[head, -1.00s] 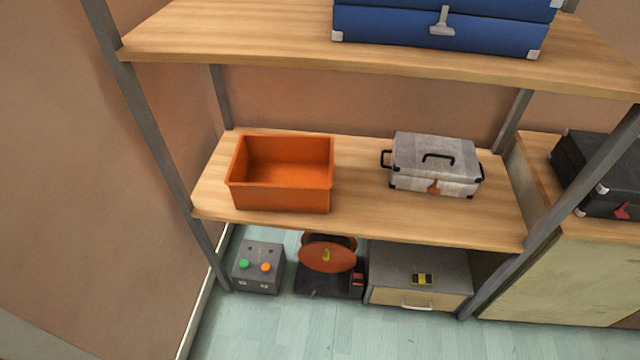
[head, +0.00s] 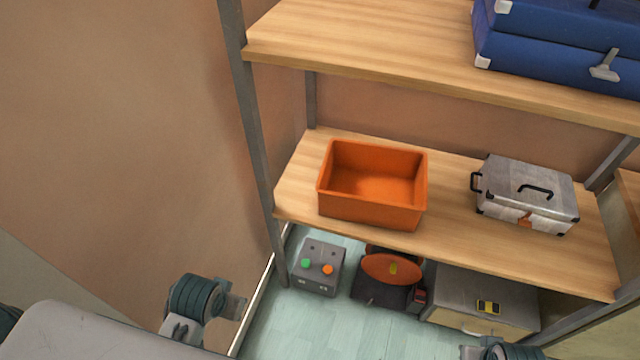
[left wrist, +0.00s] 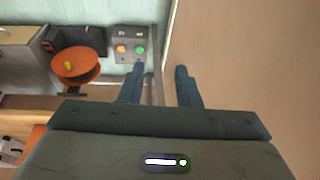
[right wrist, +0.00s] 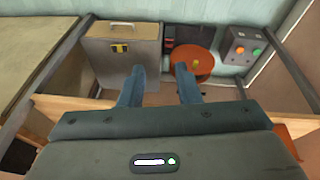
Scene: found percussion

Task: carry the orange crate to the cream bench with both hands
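The orange crate (head: 372,205) is open-topped and looks empty. It stands upright at the left end of the middle wooden shelf in the head view, close to the left front post. An orange part of it shows at the left edge of the left wrist view (left wrist: 28,150) and the right edge of the right wrist view (right wrist: 287,140). My left gripper (left wrist: 158,78) is open and empty. My right gripper (right wrist: 160,78) is open and empty. Both are apart from the crate. I cannot pick out the cream bench in these frames.
A grey-white case (head: 525,192) stands right of the crate on the shelf (head: 450,235). A blue case (head: 560,55) lies on the shelf above. Grey posts (head: 250,120) frame the rack. Below are a grey button box (head: 318,268), an orange disc (head: 391,268) and a grey cabinet (head: 480,290).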

